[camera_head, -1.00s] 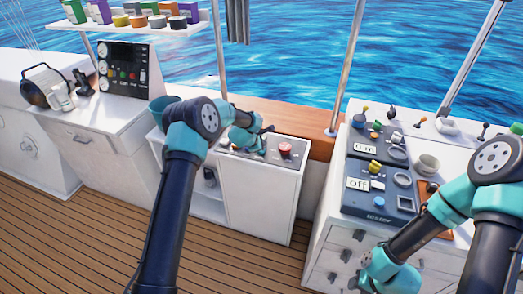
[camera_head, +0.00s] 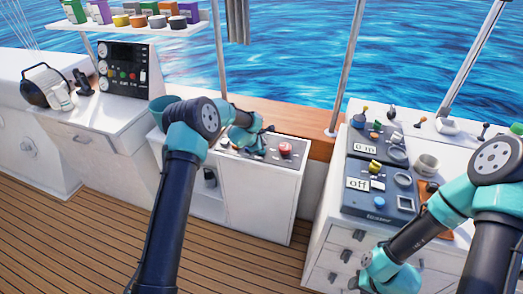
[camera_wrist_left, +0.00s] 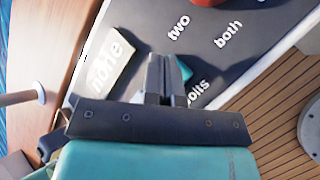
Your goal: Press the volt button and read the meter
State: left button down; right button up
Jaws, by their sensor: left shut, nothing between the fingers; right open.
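My left gripper (camera_head: 264,147) is over the top panel of the white cabinet (camera_head: 255,205) in the middle, beside a red knob (camera_head: 285,148). In the left wrist view, its closed fingers (camera_wrist_left: 165,62) hold nothing and point down at the dark panel (camera_wrist_left: 215,60). A teal button (camera_wrist_left: 185,70) shows partly behind the fingertips, beside a partly hidden label ending in "olts". I cannot tell whether they touch it. A white meter display (camera_wrist_left: 108,60) left of the fingers carries a word I cannot read surely. My right gripper (camera_head: 375,280) is open, low at the right.
The panel also has labels "two" and "both". At right, a drawer unit carries a tester box (camera_head: 375,200) reading "off" and a second box (camera_head: 375,148) behind it. Another instrument panel (camera_head: 124,70) is further left.

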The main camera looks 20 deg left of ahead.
pick_arm(q)
jog(key=shift+f, duration=0.2)
dwell(0.6)
jog(key=shift+f, duration=0.25)
jog(key=shift+f, duration=0.85)
dwell(1.3)
jog(key=shift+r, duration=1.25)
jog(key=shift+r, duration=2.5)
